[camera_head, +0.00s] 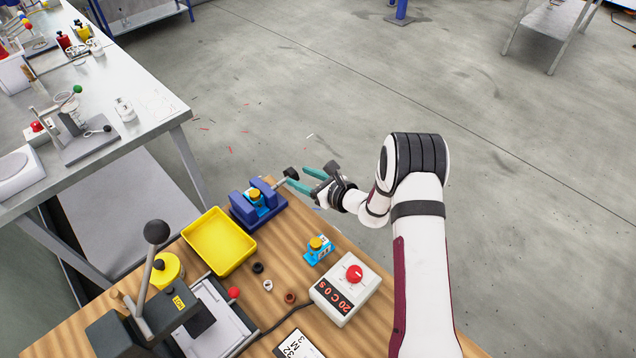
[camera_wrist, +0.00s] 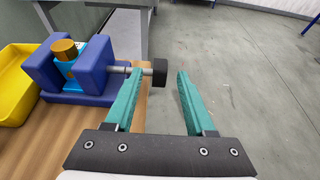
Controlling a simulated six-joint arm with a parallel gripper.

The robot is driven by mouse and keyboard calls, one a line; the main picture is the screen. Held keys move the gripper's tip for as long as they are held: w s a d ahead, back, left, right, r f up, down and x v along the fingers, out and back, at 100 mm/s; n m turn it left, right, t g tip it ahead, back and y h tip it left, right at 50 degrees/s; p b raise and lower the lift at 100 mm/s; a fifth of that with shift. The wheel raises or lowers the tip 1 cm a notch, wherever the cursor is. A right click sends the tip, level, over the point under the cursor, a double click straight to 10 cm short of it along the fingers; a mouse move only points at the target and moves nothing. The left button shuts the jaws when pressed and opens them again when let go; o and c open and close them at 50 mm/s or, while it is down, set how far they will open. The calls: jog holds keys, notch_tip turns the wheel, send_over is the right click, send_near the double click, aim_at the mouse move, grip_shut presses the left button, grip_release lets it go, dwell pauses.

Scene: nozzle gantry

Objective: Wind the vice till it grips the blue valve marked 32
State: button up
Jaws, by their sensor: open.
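The blue vice (camera_head: 257,204) stands at the far corner of the wooden bench, and it fills the left of the wrist view (camera_wrist: 94,72). A blue valve with an orange-brown cap (camera_head: 255,194) sits between its jaws; the valve also shows in the wrist view (camera_wrist: 66,58). I cannot read its number. The vice's grey screw ends in a black knob (camera_wrist: 160,72) on the right. My gripper (camera_head: 299,180) is open, its teal fingers (camera_wrist: 155,75) on either side of the knob, the left finger close to the screw. I cannot tell whether they touch it.
A yellow tray (camera_head: 219,241) stands left of the vice. Another blue valve (camera_head: 318,249), a white box with a red button (camera_head: 345,289), small rings (camera_head: 267,285) and a lever press (camera_head: 150,290) are on the bench. Open floor lies beyond the bench edge.

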aim_at(297, 178)
jog(key=v, duration=0.7)
jog(key=shift+s, duration=0.1)
notch_tip(297, 178, up, 3)
jog(key=w+a+t+y, duration=0.3)
notch_tip(297, 178, down, 8)
jog(key=shift+s+d+r, duration=0.1)
jog(key=shift+s+d, duration=0.05)
jog(key=shift+d, duration=0.05)
jog(key=x, duration=0.7)
jog(key=shift+w+a, duration=0.25)
grip_shut()
